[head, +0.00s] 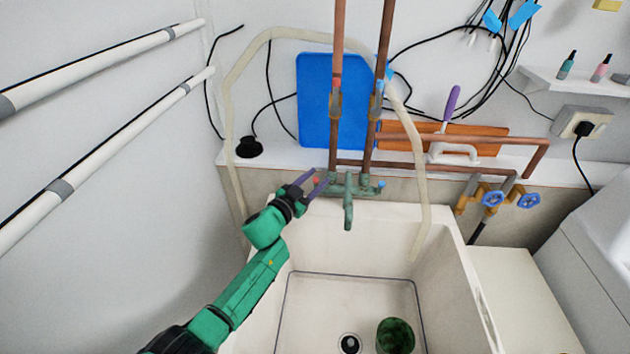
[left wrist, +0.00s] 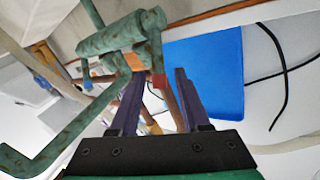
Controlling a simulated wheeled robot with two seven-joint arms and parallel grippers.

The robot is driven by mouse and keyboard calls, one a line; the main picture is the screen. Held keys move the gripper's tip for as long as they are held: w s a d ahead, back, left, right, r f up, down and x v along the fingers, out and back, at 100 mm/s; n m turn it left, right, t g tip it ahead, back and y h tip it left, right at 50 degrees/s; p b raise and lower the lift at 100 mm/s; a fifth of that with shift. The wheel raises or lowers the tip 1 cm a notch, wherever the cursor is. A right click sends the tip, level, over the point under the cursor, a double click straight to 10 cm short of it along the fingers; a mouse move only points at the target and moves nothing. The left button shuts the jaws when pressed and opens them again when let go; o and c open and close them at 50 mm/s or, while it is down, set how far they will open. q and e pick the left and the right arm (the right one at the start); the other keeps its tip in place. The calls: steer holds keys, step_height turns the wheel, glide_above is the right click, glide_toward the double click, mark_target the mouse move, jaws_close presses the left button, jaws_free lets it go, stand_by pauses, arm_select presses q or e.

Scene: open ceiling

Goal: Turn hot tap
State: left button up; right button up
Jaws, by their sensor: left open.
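A weathered green faucet (head: 348,187) is mounted on the wall above the white sink, with its spout (head: 348,216) pointing down. Its hot tap (head: 317,181), at the left end, carries a red mark. The cold tap (head: 381,184), at the right end, carries a blue mark. My left gripper (head: 311,183) is open at the hot tap. In the left wrist view, the red mark (left wrist: 158,80) appears between the fingertips of my left gripper (left wrist: 158,76). I cannot tell whether the fingers touch the tap. My right gripper is not in view.
The white sink (head: 452,275) lies below, with a green cup (head: 395,336) inside near the drain. Copper pipes (head: 336,70) rise behind the faucet, before a blue board (head: 312,100). A pale hose (head: 232,130) loops around. Blue valves (head: 492,198) sit at the right.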

arm_select(q)
steer(key=shift+c, duration=0.6)
steer(key=shift+w+d+f, duration=0.1)
jaws_close()
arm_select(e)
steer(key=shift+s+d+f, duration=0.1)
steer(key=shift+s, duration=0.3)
arm_select(q)
steer(key=shift+f, duration=0.1)
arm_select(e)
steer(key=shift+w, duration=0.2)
arm_select(q)
steer(key=shift+f, duration=0.15)
steer(key=t+b, duration=0.1)
steer(key=b, duration=0.3)
steer(key=shift+s+f+m+h+b, duration=0.25)
steer(key=shift+s+m+h+b, duration=0.05)
steer(key=shift+s+m, duration=0.1)
steer(key=shift+r, duration=0.1)
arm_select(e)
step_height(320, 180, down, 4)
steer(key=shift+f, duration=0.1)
